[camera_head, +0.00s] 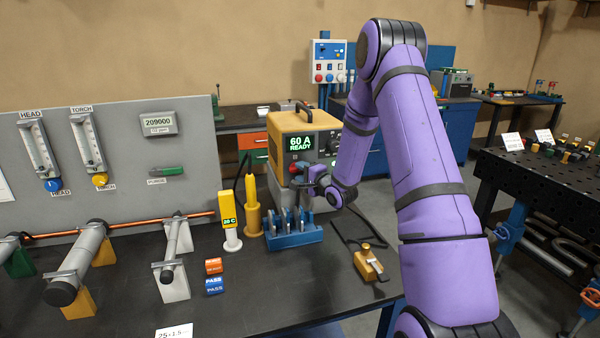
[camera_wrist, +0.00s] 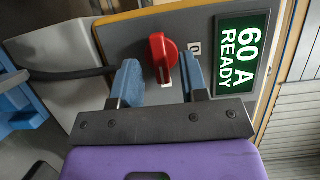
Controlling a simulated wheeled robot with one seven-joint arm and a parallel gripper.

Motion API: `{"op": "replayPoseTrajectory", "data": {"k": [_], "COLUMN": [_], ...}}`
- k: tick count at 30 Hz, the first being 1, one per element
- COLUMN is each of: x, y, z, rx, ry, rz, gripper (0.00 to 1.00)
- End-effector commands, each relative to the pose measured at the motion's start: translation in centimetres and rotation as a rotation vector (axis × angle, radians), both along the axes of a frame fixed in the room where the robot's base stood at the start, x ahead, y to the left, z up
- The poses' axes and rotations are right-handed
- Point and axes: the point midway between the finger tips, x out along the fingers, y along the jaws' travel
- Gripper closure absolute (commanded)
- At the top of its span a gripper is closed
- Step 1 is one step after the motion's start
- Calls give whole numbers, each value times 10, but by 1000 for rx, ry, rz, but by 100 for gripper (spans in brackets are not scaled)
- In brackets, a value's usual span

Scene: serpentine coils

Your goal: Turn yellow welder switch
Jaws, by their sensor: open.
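The yellow welder (camera_head: 281,131) stands on the far part of the bench in the head view, its green display reading 60 A READY. The display (camera_wrist: 242,52) shows rotated in the wrist view. A red rotary switch (camera_wrist: 162,56) with a pale pointer mark sits on the welder's grey front panel. My gripper (camera_wrist: 159,78) is open, its two blue fingers on either side of the red switch, with gaps showing. Whether a finger touches the switch I cannot tell. In the head view my gripper (camera_head: 311,176) is small at the welder's front, partly hidden by my wrist.
A blue rack (camera_head: 293,238) with upright tools stands just below my gripper. A yellow torch-like tool (camera_head: 252,205) and a yellow 20 C gauge (camera_head: 228,215) stand left of it. A yellow clamp (camera_head: 369,265) lies at the bench's right edge. Pipes on stands fill the left.

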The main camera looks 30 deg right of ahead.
Motion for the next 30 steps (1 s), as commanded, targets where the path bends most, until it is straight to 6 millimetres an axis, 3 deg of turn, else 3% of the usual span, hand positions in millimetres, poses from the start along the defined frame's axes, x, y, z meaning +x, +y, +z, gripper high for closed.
{"op": "replayPoseTrajectory", "data": {"k": [13,18,19,30], "x": [11,11,11,11], "y": [1,1,1,2], "z": [0,0,0,1], "rx": [0,0,0,-26], "ry": [-1,0,0,6], "rz": [0,0,0,1], "gripper": [60,96,100,100]}}
